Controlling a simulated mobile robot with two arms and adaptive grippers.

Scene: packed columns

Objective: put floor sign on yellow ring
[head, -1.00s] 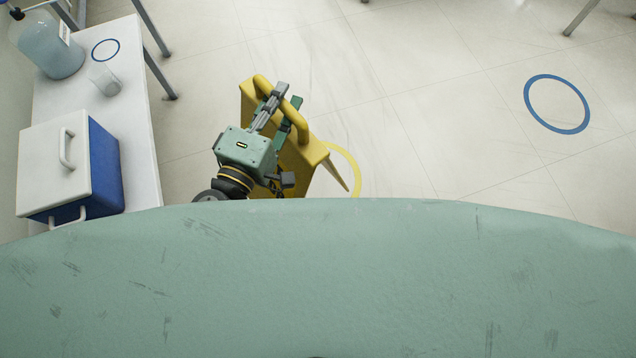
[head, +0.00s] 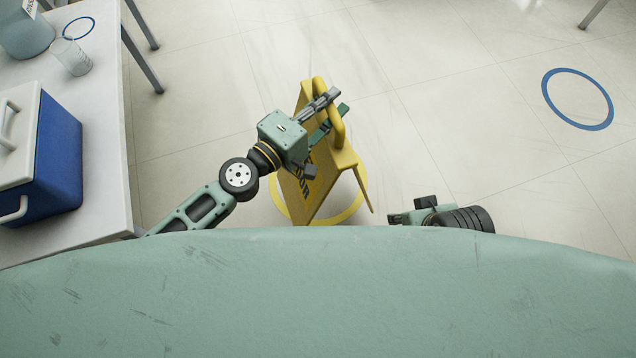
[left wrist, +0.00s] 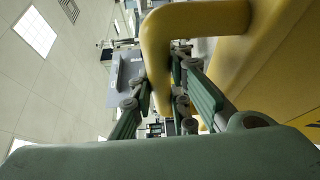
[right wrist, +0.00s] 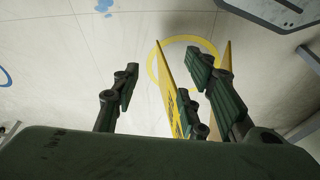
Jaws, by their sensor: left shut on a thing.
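The yellow floor sign (head: 320,172) is an A-shaped board with dark lettering and a loop handle on top. My left gripper (head: 331,106) is shut on that handle, which also shows close up in the left wrist view (left wrist: 195,18). The yellow ring (head: 350,211) lies on the floor, and the sign stands in front of part of it in the head view. In the right wrist view the sign (right wrist: 172,95) overlaps the ring (right wrist: 151,66); I cannot tell if its feet touch the floor. My right gripper (right wrist: 165,82) is open, its fingers apart and empty.
A white table (head: 95,215) at the left bears a blue cooler with a white lid (head: 58,155), a beaker (head: 72,58) and a large bottle (head: 25,35). A blue ring (head: 548,105) lies on the right. The floor between is clear.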

